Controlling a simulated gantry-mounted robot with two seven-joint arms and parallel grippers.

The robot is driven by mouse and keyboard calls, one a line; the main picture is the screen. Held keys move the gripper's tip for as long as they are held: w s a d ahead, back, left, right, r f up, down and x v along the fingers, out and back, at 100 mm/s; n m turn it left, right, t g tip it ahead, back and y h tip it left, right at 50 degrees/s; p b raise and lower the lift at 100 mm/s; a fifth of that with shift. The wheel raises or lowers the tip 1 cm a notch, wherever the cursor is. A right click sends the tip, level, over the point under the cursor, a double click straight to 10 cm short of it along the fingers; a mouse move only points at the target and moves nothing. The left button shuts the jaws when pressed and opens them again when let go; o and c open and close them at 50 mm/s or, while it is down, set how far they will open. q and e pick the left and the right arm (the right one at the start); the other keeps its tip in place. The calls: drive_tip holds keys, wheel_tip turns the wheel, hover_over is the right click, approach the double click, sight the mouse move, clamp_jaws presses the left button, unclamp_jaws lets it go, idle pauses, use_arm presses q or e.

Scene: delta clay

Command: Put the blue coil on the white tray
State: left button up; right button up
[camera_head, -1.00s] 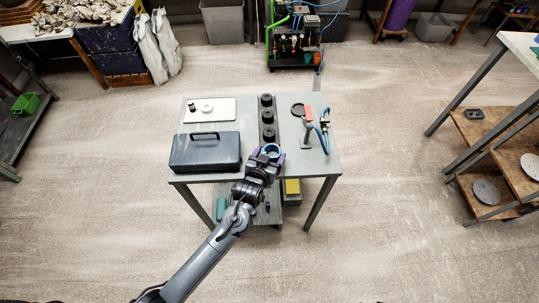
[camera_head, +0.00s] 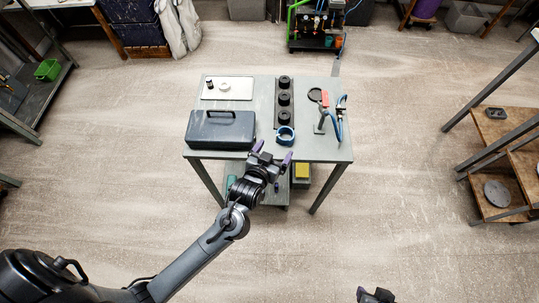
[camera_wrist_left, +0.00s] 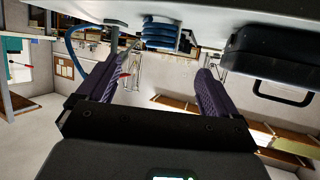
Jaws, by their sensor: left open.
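The blue coil (camera_head: 286,142) stands on the grey table near its front edge, just below the row of black pieces. It also shows in the left wrist view (camera_wrist_left: 160,36), which looks upside down. The white tray (camera_head: 241,92) lies at the table's back left, with a small black piece and a pale ring on it. My left gripper (camera_head: 273,152) is open and empty at the front edge, its purple fingers pointing at the coil but apart from it. The open fingers also show in the left wrist view (camera_wrist_left: 161,72). A dark part of my right gripper (camera_head: 375,295) shows at the bottom edge.
A dark toolbox (camera_head: 221,131) stands left of the coil, in front of the tray. Several black round pieces (camera_head: 284,99) line a dark strip behind the coil. A stand with a blue hose (camera_head: 339,120) and a black disc (camera_head: 315,94) are on the right.

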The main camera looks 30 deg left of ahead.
use_arm(q)
drive_tip(key=s+f+m+g+h, duration=0.1)
drive_tip(key=s+g, duration=0.4)
drive_tip(key=s, duration=0.8)
drive_tip(key=shift+a+m+h, duration=0.2)
drive_tip(key=shift+m+h, duration=0.2)
drive_tip(key=shift+h, duration=0.1)
drive_tip(key=s+a+g, duration=0.1)
drive_tip(key=s, duration=0.2)
drive_tip(key=s+g, duration=0.2)
drive_tip(key=s, duration=0.2)
drive_tip(key=s+a+m+g, duration=0.1)
drive_tip(key=s, duration=0.2)
drive_tip(key=shift+s+a+r+g+y, duration=0.25)
drive_tip(key=shift+s+a+g+y, duration=0.05)
drive_tip(key=shift+s+g, duration=0.1)
drive_tip(key=c, duration=0.3)
drive_tip(key=shift+c, duration=0.2)
drive_tip(key=shift+w, duration=0.1)
